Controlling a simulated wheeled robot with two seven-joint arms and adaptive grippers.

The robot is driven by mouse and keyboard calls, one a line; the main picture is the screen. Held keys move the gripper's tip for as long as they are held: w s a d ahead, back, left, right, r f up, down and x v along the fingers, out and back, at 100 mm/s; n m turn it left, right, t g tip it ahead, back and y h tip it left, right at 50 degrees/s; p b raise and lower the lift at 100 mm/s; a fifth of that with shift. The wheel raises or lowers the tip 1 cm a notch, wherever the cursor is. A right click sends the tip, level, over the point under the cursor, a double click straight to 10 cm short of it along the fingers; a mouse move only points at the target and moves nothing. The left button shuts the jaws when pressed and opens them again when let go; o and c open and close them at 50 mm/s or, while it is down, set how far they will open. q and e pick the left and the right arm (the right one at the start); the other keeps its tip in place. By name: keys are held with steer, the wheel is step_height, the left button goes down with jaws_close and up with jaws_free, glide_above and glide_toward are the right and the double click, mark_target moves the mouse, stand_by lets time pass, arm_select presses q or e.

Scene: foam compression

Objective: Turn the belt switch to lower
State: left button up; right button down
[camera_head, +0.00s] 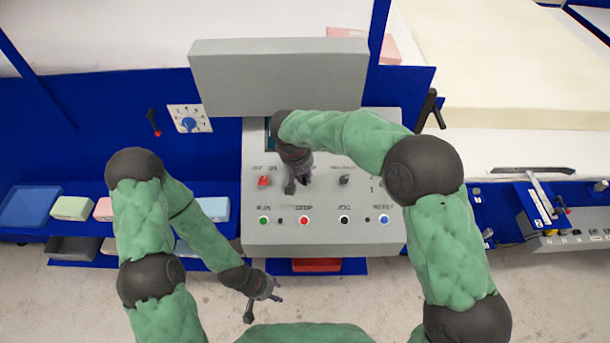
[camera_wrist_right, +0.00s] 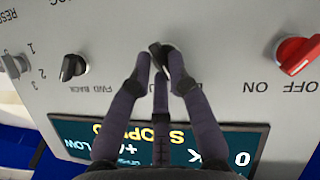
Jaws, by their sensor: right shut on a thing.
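The grey control panel (camera_head: 330,238) stands in the middle of the head view. My right gripper (camera_head: 297,186) is over its upper left part. In the right wrist view, the fingers of my right gripper (camera_wrist_right: 160,72) are shut on a small black switch knob (camera_wrist_right: 157,47) between the red OFF/ON switch (camera_wrist_right: 296,53) and the black FWD/BACK switch (camera_wrist_right: 73,67). The fingers hide the lettering under the held knob, and I cannot tell its setting. My left gripper (camera_head: 263,299) is low, in front of the panel, with fingers apart and empty.
Below the switches are a green RUN button (camera_head: 264,220), a red STOP button (camera_head: 303,220), JOG and RESET. The screen (camera_wrist_right: 235,145) reads STOPPED. A grey box (camera_head: 280,75) stands behind the panel. Small coloured foam blocks (camera_head: 72,208) lie on the blue shelf at left.

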steer(key=shift+s+a+f+n+h+b, duration=0.1)
steer(key=shift+s+f+n+h+b, duration=0.15)
steer(key=shift+n, duration=0.45)
steer(key=shift+s+a+f+n+h+b, duration=0.15)
steer(key=shift+f+n+h, duration=0.2)
steer(key=shift+n, duration=0.35)
steer(key=shift+d, duration=0.1)
steer(key=c, duration=1.2)
jaws_free()
steer(key=shift+r, duration=0.15)
steer(key=shift+w+r, duration=0.15)
steer(key=shift+w, duration=0.05)
steer(key=shift+r+t, duration=0.3)
steer(key=shift+r, duration=0.15)
steer(key=v, duration=1.1)
